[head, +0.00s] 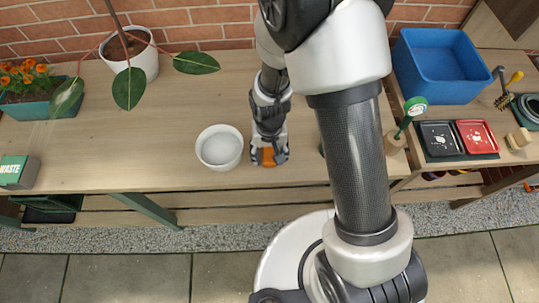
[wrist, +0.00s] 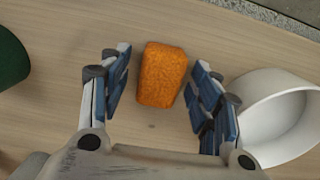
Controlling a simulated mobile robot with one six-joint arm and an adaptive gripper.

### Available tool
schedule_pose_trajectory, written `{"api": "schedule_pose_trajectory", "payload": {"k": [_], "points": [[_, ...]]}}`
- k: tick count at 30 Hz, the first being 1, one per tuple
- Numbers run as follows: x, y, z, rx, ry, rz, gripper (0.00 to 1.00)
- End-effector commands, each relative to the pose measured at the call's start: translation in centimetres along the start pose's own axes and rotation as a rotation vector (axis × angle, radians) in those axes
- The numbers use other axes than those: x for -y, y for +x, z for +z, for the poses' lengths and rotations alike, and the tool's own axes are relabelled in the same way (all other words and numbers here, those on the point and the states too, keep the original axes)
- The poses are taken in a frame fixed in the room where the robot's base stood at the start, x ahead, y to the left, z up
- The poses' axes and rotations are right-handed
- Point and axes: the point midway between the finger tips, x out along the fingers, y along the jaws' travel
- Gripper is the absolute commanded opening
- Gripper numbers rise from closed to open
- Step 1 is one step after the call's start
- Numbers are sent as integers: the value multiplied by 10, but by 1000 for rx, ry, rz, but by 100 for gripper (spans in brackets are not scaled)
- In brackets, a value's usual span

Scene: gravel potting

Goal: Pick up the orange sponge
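The orange sponge (wrist: 162,75) lies on the wooden bench, between the two fingers of my gripper (wrist: 158,88) in the wrist view. Small gaps of bench show between the sponge and each finger, so the gripper is open around it. In the head view my gripper (head: 269,157) points down at the bench near its front edge. Part of the sponge (head: 269,156) shows between the fingers there, and the rest is hidden by the gripper.
A white bowl (head: 219,147) stands just left of my gripper; it shows close beside the right finger in the wrist view (wrist: 275,117). A dark green object (wrist: 10,60) is at the wrist view's left. A potted plant (head: 133,60), blue bin (head: 440,65) and trays (head: 477,136) stand farther off.

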Motion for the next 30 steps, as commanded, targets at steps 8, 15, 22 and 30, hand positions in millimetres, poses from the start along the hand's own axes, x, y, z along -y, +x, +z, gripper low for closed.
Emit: {"api": "schedule_pose_trajectory", "payload": {"k": [8, 15, 22, 30], "points": [[0, 0, 0, 0, 0, 0, 36], [0, 0, 0, 1, 0, 0, 20], [0, 0, 0, 0, 0, 0, 15], [0, -17, 0, -2, 0, 0, 15]]}}
